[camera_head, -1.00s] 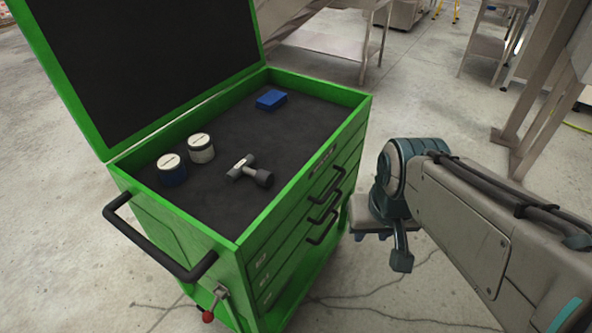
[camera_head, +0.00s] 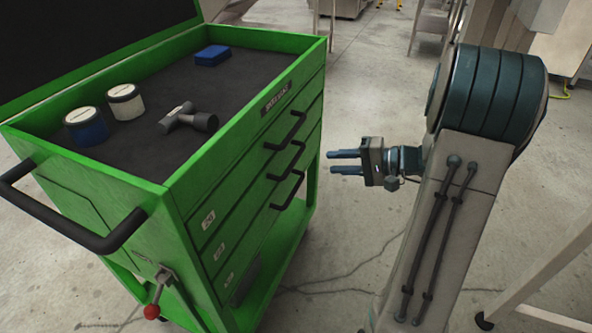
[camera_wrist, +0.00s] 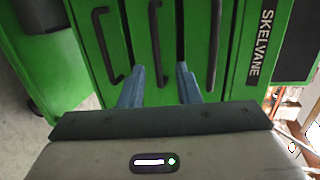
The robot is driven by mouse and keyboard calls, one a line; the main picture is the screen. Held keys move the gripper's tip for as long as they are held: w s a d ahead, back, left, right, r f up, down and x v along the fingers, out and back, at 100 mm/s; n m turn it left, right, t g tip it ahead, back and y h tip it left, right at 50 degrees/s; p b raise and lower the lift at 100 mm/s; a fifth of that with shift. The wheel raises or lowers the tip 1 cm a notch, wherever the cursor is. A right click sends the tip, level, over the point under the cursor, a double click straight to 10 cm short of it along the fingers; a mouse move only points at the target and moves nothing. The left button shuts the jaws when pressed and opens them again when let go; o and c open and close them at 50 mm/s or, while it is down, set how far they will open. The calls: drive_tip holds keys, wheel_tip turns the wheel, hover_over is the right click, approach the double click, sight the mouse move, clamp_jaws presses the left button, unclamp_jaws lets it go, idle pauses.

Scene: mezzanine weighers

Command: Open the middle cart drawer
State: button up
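The green cart (camera_head: 175,200) has three drawers with black bar handles on its right face. The middle drawer's handle (camera_head: 287,160) sits between the top handle (camera_head: 285,131) and the bottom handle (camera_head: 288,190). All drawers look shut. My gripper (camera_head: 331,162) is open and empty, to the right of the handles with a gap, its blue fingers pointing at the cart. In the wrist view, the middle handle (camera_wrist: 155,35) lies ahead, between the lines of my open fingers (camera_wrist: 161,68). The top handle (camera_wrist: 215,45) is right and the bottom handle (camera_wrist: 105,45) left.
On the cart top lie a blue block (camera_head: 212,55), two jars (camera_head: 87,127) (camera_head: 125,101) and a grey hammer-like tool (camera_head: 188,119). A black side handle (camera_head: 75,225) and a red-knobbed lever (camera_head: 152,311) stick out at the near end.

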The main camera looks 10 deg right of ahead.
sight(297, 155)
drive_tip(key=shift+m+t, duration=0.3)
drive_tip(key=shift+t, duration=0.5)
drive_tip(key=x, duration=0.4)
drive_tip(key=w+d+f+b+x, duration=0.1)
drive_tip(key=x, duration=0.7)
drive_tip(key=shift+w+f+b, duration=0.35)
drive_tip(key=shift+w+f, duration=0.05)
drive_tip(key=shift+w, duration=0.25)
clamp_jaws()
